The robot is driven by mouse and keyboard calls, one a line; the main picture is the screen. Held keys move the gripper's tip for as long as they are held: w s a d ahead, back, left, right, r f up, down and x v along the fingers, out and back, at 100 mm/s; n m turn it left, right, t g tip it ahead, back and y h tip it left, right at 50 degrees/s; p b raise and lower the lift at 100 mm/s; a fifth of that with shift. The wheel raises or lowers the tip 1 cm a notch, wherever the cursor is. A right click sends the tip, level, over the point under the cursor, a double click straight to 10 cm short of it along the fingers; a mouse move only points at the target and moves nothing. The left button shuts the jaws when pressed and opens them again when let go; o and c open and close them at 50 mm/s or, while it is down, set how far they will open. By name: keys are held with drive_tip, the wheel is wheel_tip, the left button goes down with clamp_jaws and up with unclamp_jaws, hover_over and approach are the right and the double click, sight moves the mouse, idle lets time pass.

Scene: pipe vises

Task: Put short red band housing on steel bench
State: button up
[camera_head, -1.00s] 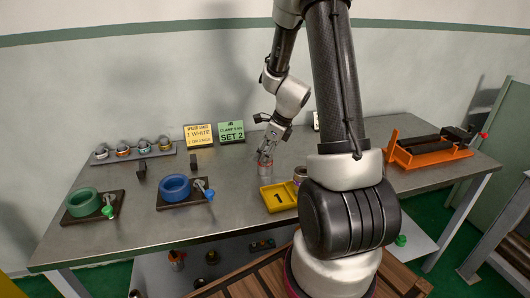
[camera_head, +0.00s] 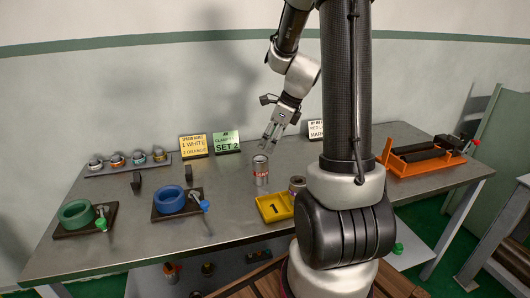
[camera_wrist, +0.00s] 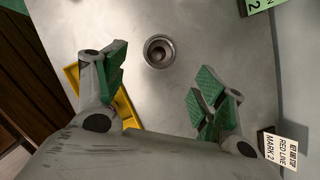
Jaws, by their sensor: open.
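A short silver housing with a red band (camera_head: 261,170) stands upright on the steel bench (camera_head: 235,215), behind the yellow tray. In the wrist view a round metal housing with an open top (camera_wrist: 159,51) stands on bare bench beyond the fingertips; it looks like the same one, its band not visible from above. My gripper (camera_head: 270,144) is open and empty, above and slightly right of the housing, apart from it. Its green-padded fingers (camera_wrist: 162,84) are spread wide in the wrist view.
A yellow tray marked 1 (camera_head: 274,207) and another housing (camera_head: 297,185) are close by. Blue (camera_head: 169,199) and green (camera_head: 75,212) ring vises stand left, an orange vise (camera_head: 425,156) right. Signs (camera_head: 226,142) and a row of fittings (camera_head: 129,161) line the back.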

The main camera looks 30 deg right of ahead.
drive_tip(key=s+a+r+n+h, duration=0.1)
drive_tip(key=s+a+r+n, duration=0.5)
drive_tip(key=s+r+n, duration=0.45)
drive_tip(key=s+a+r+n+h, duration=0.1)
drive_tip(key=s+r+n, duration=0.2)
drive_tip(key=s+n, duration=0.8)
drive_tip(key=n, duration=0.6)
drive_tip(key=shift+a+r+t+h, duration=0.2)
drive_tip(key=shift+a+t+h, duration=0.2)
drive_tip(key=shift+w+n, duration=0.1)
drive_tip(key=shift+n, duration=0.15)
